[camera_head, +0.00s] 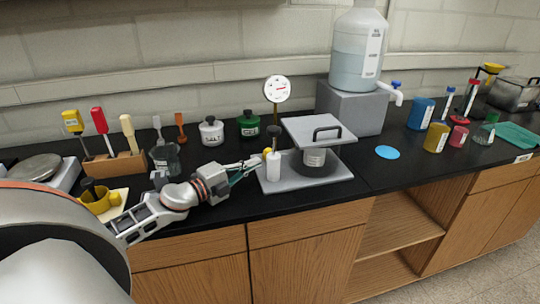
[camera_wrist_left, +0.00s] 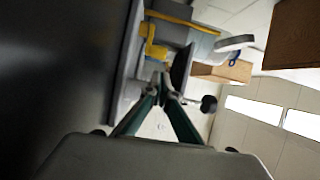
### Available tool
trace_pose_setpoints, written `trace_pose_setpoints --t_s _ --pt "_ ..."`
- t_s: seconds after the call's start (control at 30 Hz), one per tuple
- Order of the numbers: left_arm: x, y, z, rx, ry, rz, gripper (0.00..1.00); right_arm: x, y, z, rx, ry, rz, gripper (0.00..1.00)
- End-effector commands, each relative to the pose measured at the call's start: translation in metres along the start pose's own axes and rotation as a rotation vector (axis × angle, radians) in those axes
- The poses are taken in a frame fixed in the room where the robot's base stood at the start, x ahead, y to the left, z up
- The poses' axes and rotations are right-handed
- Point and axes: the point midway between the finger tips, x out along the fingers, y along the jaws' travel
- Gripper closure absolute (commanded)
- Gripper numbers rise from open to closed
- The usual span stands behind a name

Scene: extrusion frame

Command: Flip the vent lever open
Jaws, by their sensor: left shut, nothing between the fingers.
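A small yellow piece (camera_head: 267,151), which looks like the vent lever, sits beside a white cylinder (camera_head: 273,166) on a grey base plate (camera_head: 344,171). In the left wrist view a yellow angled lever (camera_wrist_left: 152,43) shows just beyond the fingertips. My left gripper (camera_head: 259,163) reaches in from the left, with its tips close to the white cylinder and the lever. Its fingers (camera_wrist_left: 162,82) are shut with nothing between them. I cannot tell whether the tips touch the lever. My right gripper is out of view.
A dial gauge (camera_head: 277,89) stands behind on a yellow post. A grey plate with a black handle (camera_head: 327,133) is raised to the right. Lidded jars (camera_head: 211,131) stand behind my arm. Bare counter lies around the blue disc (camera_head: 387,152).

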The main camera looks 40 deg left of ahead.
Motion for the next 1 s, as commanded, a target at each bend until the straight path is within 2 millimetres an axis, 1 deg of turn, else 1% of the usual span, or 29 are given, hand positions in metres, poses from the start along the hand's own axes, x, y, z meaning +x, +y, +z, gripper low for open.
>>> trace_pose_setpoints --t_s 0.03,0.2,0.37,0.5,0.7,1.0 --pt "0.009 -0.003 0.001 -0.001 -0.001 -0.003 1.0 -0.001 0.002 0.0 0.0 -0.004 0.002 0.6" --pt "0.033 -0.002 0.001 0.0 -0.002 -0.003 1.0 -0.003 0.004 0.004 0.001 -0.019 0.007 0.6" --pt "0.052 -0.002 0.001 0.0 -0.002 -0.002 1.0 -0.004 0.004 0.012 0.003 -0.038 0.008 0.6" --pt "0.063 -0.001 0.0 -0.001 -0.001 -0.002 1.0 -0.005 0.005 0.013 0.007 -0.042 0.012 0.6" --pt "0.069 0.0 0.0 0.0 -0.001 0.0 1.0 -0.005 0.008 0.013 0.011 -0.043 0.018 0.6" --pt "0.069 0.0 0.0 -0.001 -0.001 0.0 1.0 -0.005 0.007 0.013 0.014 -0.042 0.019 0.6"
